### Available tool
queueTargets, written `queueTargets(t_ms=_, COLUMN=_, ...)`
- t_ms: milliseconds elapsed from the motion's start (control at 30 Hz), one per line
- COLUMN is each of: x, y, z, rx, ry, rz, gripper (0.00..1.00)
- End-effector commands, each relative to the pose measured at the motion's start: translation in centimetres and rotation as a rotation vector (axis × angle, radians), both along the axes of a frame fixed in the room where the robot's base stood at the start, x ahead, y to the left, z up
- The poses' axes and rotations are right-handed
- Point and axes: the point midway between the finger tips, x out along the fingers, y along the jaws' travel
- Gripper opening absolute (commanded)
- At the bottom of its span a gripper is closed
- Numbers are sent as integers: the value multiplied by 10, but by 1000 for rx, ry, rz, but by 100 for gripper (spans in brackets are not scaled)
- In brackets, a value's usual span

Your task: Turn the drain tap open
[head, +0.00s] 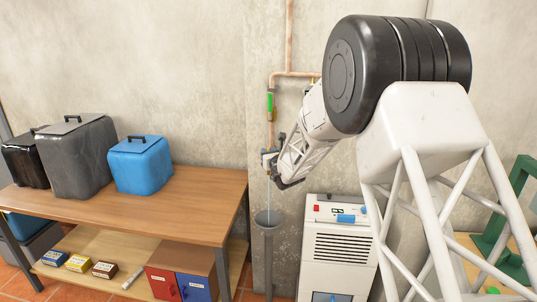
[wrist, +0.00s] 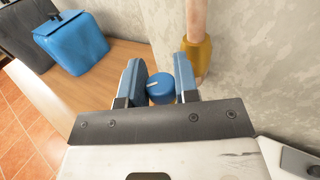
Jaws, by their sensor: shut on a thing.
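The drain tap's round blue knob (wrist: 160,90) has a white mark on top. In the wrist view it sits between the two blue fingers of my gripper (wrist: 159,76), which is shut on it. A brass fitting (wrist: 197,58) on the copper pipe is just to the right. In the head view my gripper (head: 271,162) is at the low end of the pipe and mostly hides the tap. A thin pale-blue stream (head: 268,196) runs down below it towards a grey funnel (head: 268,217) on a standpipe.
A white machine (head: 338,240) stands on the floor to the right. A wooden bench (head: 190,203) with a blue box (head: 140,165) and dark boxes is to the left.

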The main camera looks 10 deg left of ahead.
Motion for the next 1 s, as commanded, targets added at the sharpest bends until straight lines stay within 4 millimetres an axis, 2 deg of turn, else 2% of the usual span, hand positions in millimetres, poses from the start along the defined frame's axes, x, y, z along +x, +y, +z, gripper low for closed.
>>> queueTargets(t_ms=267, x=0, y=0, z=0, rx=1, ry=-1, rz=0, gripper=5)
queueTargets(t_ms=300, x=0, y=0, z=0, rx=1, ry=-1, rz=0, gripper=33)
queueTargets(t_ms=433, x=0, y=0, z=0, rx=1, ry=-1, rz=0, gripper=53)
queueTargets(t_ms=1000, x=-7, y=-5, z=1, rx=1, ry=-1, rz=0, gripper=54)
